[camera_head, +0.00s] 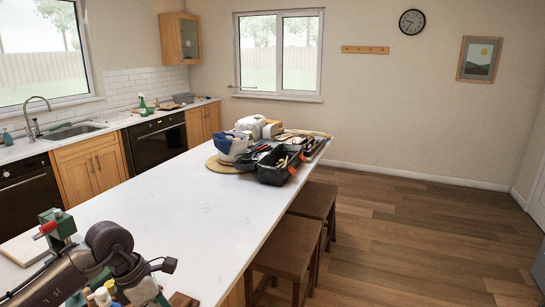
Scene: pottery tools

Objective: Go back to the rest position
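My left arm comes in at the lower left over the white counter. Its dark gripper (158,267) points to the right, above or beside some small bottles and items at the counter's near end. I cannot tell whether its fingers are open or shut, and no held object can be made out. My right gripper is not in view. A dark tool tray (275,172) with tools in it stands at the far end of the counter (190,215), well away from my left gripper.
Small bottles (102,297) and a green item with a red part (55,228) crowd the near left. The counter's middle is clear. Brown stools (290,246) stand along its right side. The wooden floor (410,235) at right is open. A sink (75,132) lies left.

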